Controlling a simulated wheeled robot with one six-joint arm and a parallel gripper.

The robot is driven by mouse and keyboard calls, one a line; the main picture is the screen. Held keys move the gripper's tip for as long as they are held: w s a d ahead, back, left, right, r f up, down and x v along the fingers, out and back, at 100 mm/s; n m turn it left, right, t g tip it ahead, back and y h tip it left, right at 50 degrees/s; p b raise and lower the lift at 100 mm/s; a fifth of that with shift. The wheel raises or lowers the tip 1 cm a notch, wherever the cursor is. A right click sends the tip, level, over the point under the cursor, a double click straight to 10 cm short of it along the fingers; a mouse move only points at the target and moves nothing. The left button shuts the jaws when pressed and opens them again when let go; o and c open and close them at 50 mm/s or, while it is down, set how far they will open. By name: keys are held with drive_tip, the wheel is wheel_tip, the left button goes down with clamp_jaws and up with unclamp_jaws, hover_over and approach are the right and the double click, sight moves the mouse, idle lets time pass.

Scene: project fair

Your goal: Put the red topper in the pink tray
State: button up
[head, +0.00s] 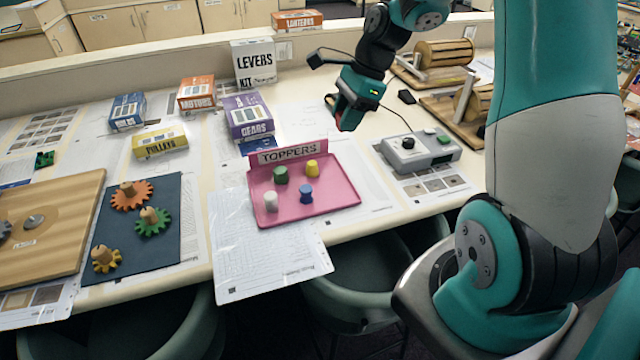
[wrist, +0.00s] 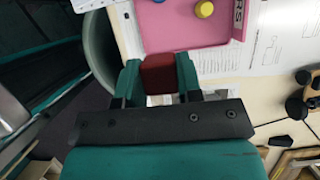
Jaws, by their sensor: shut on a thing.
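My gripper (head: 347,112) is raised above the table in the head view, behind and to the right of the pink tray (head: 338,196). It is shut on the red topper (wrist: 158,73), which sits between the two teal fingers in the wrist view. In the head view the topper is mostly hidden by the fingers. The tray has a raised back sign reading TOPPERS. In it stand a green topper (head: 281,175), a yellow topper (head: 312,168), a white topper (head: 271,202) and a blue topper (head: 306,194). The tray's front right has bare floor.
A grey control box (head: 420,150) stands right of the tray, with wooden drum devices (head: 445,60) behind it. A dark mat (head: 165,240) with gears lies left. Chairs stand below the table's front edge.

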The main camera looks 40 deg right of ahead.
sight(336, 192)
wheel_tip(336, 192, down, 18)
drive_tip(key=shift+f+p, duration=0.1)
drive_tip(key=shift+p, duration=1.05)
drive_tip(key=shift+f, duration=0.1)
drive_tip(key=o, duration=0.9)
drive_tip(key=shift+c, duration=0.2)
drive_tip(key=shift+o, duration=0.2)
